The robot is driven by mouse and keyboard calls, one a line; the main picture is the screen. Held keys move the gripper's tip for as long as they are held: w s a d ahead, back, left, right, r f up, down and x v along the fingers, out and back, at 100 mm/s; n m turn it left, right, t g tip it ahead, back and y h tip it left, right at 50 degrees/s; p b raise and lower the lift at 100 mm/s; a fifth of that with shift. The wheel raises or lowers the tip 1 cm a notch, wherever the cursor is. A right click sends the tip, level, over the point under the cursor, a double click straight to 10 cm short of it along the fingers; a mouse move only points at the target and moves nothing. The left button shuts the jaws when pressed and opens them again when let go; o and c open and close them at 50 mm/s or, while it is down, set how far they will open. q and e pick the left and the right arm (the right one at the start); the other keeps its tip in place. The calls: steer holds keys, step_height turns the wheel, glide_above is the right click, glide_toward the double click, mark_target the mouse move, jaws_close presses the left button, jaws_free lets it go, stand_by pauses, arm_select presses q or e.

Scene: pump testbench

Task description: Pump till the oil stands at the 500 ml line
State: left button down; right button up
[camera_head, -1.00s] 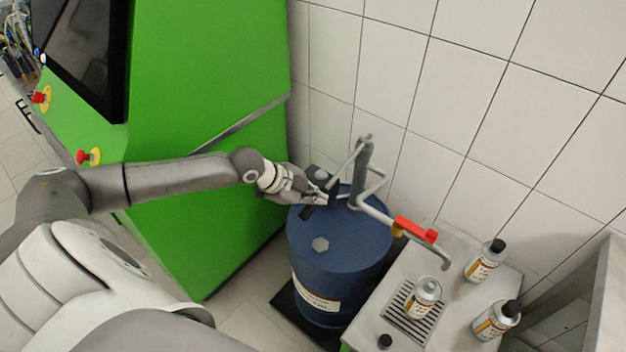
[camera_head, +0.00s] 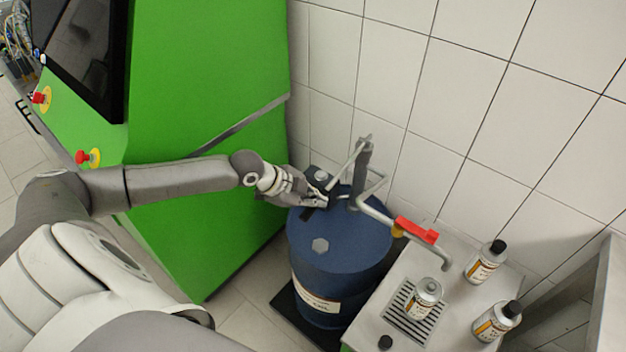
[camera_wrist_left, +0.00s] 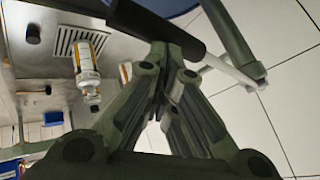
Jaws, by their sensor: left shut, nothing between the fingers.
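The blue oil drum (camera_head: 340,245) carries a grey hand pump (camera_head: 364,170) with a slanted lever (camera_head: 347,166). The spout (camera_head: 445,258) hangs over a bottle (camera_head: 424,299) on a drain grate (camera_head: 405,318). The red valve handle (camera_head: 416,230) sits on the spout pipe. My left gripper (camera_head: 322,200) is above the drum at the lever's lower end. In the left wrist view its fingers (camera_wrist_left: 158,98) are shut with nothing between them, beside the lever's black grip (camera_wrist_left: 155,25); contact is unclear. I cannot read the oil level. My right gripper is out of view.
Two capped bottles (camera_head: 485,262) (camera_head: 497,320) stand on the steel table (camera_head: 378,322) to the right. A loose black cap (camera_head: 385,341) lies near its front. The green testbench cabinet (camera_head: 210,90) stands behind my left arm, and a tiled wall (camera_head: 480,100) closes the back.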

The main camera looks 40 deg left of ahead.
arm_select(q)
step_height(320, 180, up, 10)
steer(key=w+p, duration=0.1)
steer(key=p, duration=0.8)
stand_by(0.6)
steer(key=shift+r, duration=0.1)
steer(key=r+p, duration=0.4)
steer(key=r, duration=0.1)
steer(key=shift+w+p, duration=0.3)
stand_by(0.4)
stand_by(0.4)
